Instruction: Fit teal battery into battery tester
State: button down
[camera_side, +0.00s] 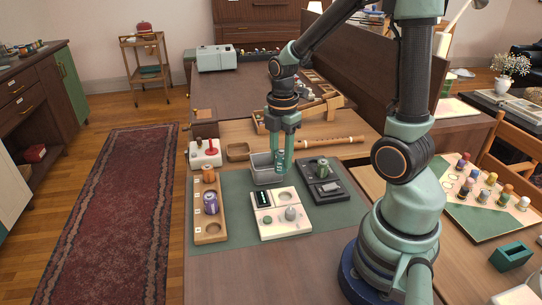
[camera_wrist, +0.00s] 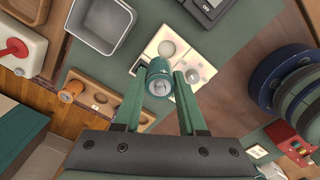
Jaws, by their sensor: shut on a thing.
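My gripper (camera_side: 282,152) is shut on a teal battery (camera_side: 279,160), held upright above the table near the grey bin. In the wrist view the teal battery (camera_wrist: 158,80) sits between the two fingertips of my gripper (camera_wrist: 160,88), with its round end toward the camera. The white battery tester (camera_side: 268,231) lies on the green mat, in front of and below the battery. It has a dark display, a grey knob and round recesses. The tester also shows in the wrist view (camera_wrist: 183,56), partly hidden behind the battery and fingers. The battery is apart from the tester.
A wooden rack (camera_side: 210,238) holding a purple battery (camera_side: 211,203) and an orange-brown cylinder (camera_side: 208,174) stands left of the tester. A grey bin (camera_side: 267,179) is behind it. A dark device (camera_side: 327,194) with a green cylinder is on the right. The front mat is clear.

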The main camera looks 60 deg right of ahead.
jog(key=shift+s+d+f, duration=0.1)
jog(key=shift+s+f, duration=0.3)
jog(key=shift+s, duration=0.25)
jog(key=shift+f, duration=3.05)
jog(key=shift+f, duration=0.9)
jog(key=shift+c, duration=2)
grip_release()
jog(key=shift+r, duration=3.7)
